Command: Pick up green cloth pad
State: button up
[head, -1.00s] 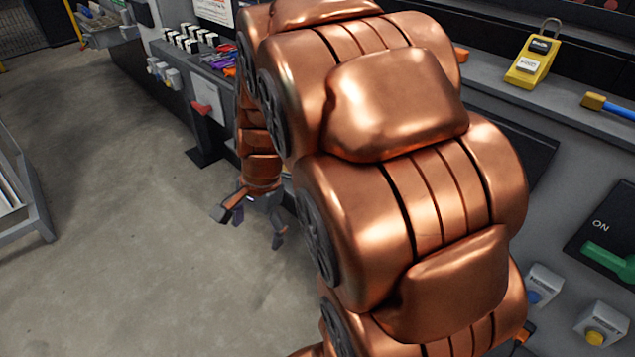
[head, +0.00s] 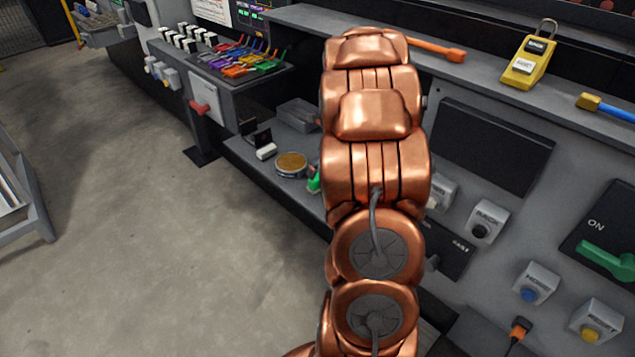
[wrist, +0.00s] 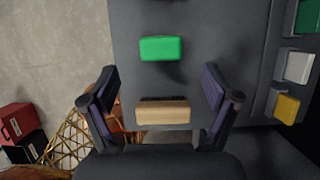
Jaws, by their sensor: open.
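A bright green pad (wrist: 160,48), a small rounded block, lies on a dark grey surface in the upper middle of the wrist view. My gripper (wrist: 163,85) is open, its two dark fingers spread wide. The green pad is beyond the fingertips, roughly centred between them and not touching either. A tan block (wrist: 162,112) shows between the fingers, closer to the palm; I cannot tell its height. In the head view my copper arm hides my gripper. A green item (head: 314,183) shows partly at the arm's left edge; I cannot tell if it is the pad.
Green, white (wrist: 299,67) and yellow (wrist: 287,108) blocks stand at the right of the wrist view. A gold lattice (wrist: 75,140) and a red box (wrist: 16,122) are lower left. In the head view, a round gold-topped dish (head: 291,163) sits on the low shelf.

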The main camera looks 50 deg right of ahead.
aim_at(318, 177)
jog(key=shift+p+x, duration=0.9)
jog(key=shift+x, duration=2.65)
jog(key=shift+d, duration=0.1)
jog(key=shift+c, duration=0.4)
jog(key=c, duration=1.2)
jog(key=shift+o, duration=0.2)
jog(key=shift+r+b, duration=0.55)
jog(key=shift+r, duration=1)
jog(key=shift+s+a+r, duration=0.2)
jog(key=s+a+r+b, duration=0.1)
jog(key=s+a+b, duration=0.2)
jog(key=s+a, duration=0.7)
jog(key=shift+a+r, duration=0.2)
jog(key=shift+a, duration=0.65)
jog(key=shift+s, duration=0.15)
